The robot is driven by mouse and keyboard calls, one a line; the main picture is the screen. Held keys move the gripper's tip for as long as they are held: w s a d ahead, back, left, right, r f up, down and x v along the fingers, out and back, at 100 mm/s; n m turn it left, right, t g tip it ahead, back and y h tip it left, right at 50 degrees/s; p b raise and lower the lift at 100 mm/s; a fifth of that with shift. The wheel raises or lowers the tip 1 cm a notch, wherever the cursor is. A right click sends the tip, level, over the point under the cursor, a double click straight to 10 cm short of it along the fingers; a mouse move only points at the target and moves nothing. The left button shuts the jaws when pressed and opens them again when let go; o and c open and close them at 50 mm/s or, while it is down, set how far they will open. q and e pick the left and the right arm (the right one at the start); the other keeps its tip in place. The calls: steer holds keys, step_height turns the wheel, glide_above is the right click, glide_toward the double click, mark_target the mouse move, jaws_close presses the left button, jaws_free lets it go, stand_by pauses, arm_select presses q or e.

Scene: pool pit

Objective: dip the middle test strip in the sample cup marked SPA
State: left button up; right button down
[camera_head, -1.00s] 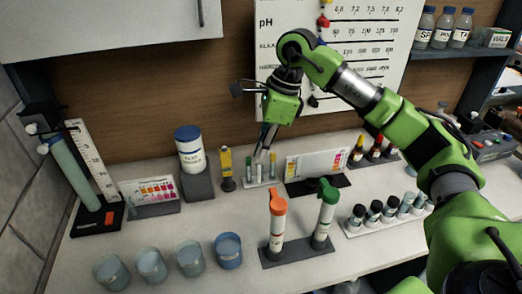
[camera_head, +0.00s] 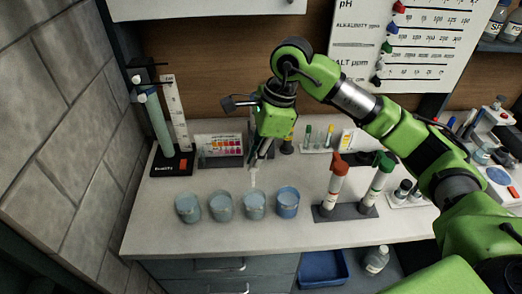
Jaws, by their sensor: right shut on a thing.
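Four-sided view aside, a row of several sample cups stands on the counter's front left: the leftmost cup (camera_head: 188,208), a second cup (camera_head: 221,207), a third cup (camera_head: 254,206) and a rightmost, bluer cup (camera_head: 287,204). Their markings are too small to read, so I cannot tell which is SPA. My right gripper (camera_head: 261,156) points down, shut on a thin pale test strip (camera_head: 254,178). The strip hangs above and just behind the third cup; whether its tip is over the opening is unclear. The strip stand (camera_head: 317,150) with coloured strips is behind, to the right. My left gripper is out of view.
A colour chart (camera_head: 219,146) and a tall column with a scale (camera_head: 174,112) stand at the back left. The counter's front strip is clear.

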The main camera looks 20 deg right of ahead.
steer(key=shift+d+f, duration=0.1)
steer(key=shift+f, duration=0.4)
step_height(320, 180, down, 3)
steer(key=shift+r+b, duration=0.1)
steer(key=shift+b, duration=0.7)
arm_select(q)
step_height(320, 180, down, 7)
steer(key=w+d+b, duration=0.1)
steer(key=b, duration=0.4)
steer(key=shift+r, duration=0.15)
arm_select(e)
step_height(320, 180, down, 6)
steer(key=shift+r, duration=0.15)
arm_select(q)
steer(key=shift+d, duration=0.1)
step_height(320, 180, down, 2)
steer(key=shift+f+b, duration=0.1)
steer(key=shift+b, duration=1.05)
arm_select(e)
step_height(320, 180, down, 2)
steer(key=shift+f, duration=0.15)
